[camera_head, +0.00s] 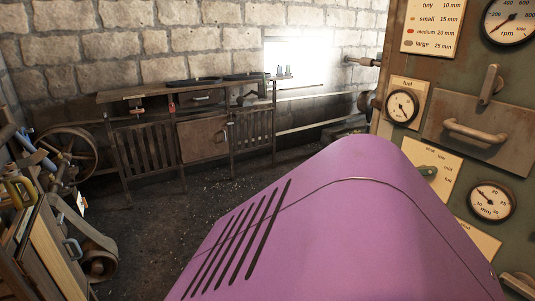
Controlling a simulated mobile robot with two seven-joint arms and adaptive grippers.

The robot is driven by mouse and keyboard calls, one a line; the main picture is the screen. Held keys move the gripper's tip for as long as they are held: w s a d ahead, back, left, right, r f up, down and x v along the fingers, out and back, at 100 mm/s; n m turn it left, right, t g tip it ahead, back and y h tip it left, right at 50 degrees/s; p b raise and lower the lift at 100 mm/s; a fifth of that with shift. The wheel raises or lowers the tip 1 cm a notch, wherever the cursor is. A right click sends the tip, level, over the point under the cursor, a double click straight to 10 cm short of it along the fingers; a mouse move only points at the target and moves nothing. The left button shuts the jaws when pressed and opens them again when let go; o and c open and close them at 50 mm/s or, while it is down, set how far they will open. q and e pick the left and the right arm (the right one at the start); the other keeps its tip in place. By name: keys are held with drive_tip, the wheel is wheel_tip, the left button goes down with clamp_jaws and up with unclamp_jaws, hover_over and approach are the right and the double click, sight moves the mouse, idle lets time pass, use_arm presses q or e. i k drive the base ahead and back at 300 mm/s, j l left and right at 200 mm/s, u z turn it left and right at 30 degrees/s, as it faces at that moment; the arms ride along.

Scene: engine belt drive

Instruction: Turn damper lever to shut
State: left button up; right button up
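The handle points left. A second pale plate (478,240) below it is partly hidden by a large purple slotted casing, so any lever there does not show. Neither of my grippers is in view.
The purple casing (330,225) fills the lower middle; I cannot tell whether it is mine. The panel carries a fuel gauge (402,106), an rpm gauge (511,18) and a handled hatch (500,118). A workbench (190,90) stands at the back; dark floor lies between.

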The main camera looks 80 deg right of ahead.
sight(424, 169)
drive_tip(key=z, duration=3.5)
